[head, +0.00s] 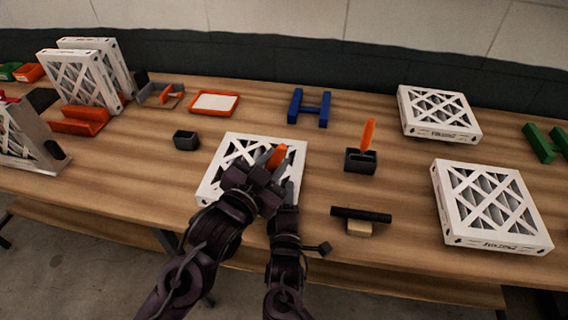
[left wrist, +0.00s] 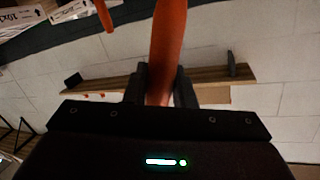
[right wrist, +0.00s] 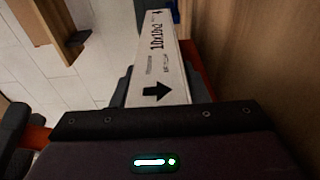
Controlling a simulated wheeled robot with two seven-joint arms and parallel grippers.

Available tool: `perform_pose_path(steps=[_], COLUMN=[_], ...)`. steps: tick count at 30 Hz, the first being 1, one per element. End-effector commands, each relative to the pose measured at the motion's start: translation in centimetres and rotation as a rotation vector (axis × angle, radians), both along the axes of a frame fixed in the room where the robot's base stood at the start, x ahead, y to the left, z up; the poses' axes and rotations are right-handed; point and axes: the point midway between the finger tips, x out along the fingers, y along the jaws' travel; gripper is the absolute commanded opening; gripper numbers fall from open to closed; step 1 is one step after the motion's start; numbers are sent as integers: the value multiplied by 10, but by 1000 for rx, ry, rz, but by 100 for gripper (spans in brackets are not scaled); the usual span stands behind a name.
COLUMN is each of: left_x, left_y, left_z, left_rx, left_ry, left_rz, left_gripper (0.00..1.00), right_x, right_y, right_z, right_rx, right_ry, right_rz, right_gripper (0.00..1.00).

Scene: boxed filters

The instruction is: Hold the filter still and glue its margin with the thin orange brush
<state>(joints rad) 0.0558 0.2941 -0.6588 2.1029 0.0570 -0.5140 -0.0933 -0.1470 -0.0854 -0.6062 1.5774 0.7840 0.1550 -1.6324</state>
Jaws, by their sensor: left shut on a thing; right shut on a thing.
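A white framed filter (head: 212,180) with dark lattice openings lies flat near the table's front edge in the head view. My left gripper (head: 268,168) is over it, shut on an orange brush (head: 277,157). The brush also stands between the fingers in the left wrist view (left wrist: 165,50). The brush tip is hidden in the head view, so I cannot tell whether it touches the filter. My right gripper (head: 287,190) is at the filter's right front side, shut on its edge. The printed white side shows between the fingers in the right wrist view (right wrist: 160,70).
A black holder (head: 360,163) with another orange brush (head: 368,134) stands to the right. A black bar on a tan block (head: 360,222) lies in front of it. A small black box (head: 186,140) is left of the filter. More filters (head: 490,205) lie at right.

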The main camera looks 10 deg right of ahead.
Motion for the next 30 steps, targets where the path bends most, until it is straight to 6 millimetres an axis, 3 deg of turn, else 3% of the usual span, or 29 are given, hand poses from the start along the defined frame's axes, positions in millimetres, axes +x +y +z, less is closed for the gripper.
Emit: perform_pose_path(steps=[18,30], left_x=[12,17], left_y=[37,51], left_z=[0,0], left_rx=[2,0], left_ry=[-1,-1], left_rz=[1,0], left_gripper=[0,0], right_x=[0,0], right_y=[-1,-1], right_z=[0,0], right_rx=[-1,-1], right_ry=[0,0], right_rz=[-2,-1], right_gripper=[16,16])
